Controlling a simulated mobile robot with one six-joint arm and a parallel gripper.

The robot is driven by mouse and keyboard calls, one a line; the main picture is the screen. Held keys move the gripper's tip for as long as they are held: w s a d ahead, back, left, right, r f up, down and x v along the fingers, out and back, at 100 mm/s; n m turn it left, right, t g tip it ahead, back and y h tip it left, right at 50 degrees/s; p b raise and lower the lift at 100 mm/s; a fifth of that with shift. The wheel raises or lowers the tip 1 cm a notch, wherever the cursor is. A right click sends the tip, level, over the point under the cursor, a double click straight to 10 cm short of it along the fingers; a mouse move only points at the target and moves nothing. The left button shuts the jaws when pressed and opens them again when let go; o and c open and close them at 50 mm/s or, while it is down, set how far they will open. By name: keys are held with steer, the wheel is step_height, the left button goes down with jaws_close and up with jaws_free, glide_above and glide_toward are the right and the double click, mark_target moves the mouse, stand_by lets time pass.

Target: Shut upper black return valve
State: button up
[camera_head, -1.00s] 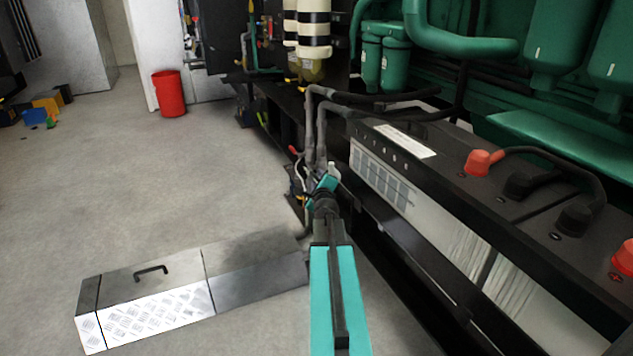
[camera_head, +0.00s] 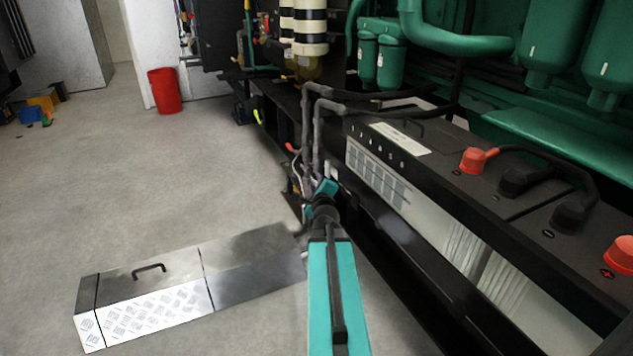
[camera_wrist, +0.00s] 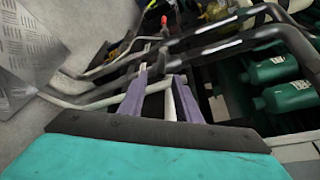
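My gripper shows in the wrist view (camera_wrist: 161,80) as two purple fingers with a gap between them, open. Its tips are over dark pipes running across the picture, and I see nothing clasped. I cannot tell whether the tips touch a pipe. A red lever handle (camera_head: 292,147) shows just beyond the wrist, and a red handle (camera_wrist: 163,22) stands past the fingertips in the wrist view. I cannot make out the upper black return valve for sure.
The black battery bench (camera_head: 430,190) with red and black terminals lies close on the right. Grey pipes (camera_head: 312,125) rise beside the wrist. A metal checker-plate box (camera_head: 150,290) lies on the floor at left. A red bin (camera_head: 165,91) stands farther back.

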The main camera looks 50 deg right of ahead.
steer(key=shift+s+a+r, duration=0.15)
steer(key=shift+s+a, duration=0.35)
steer(key=shift+r, duration=0.1)
stand_by(0.3)
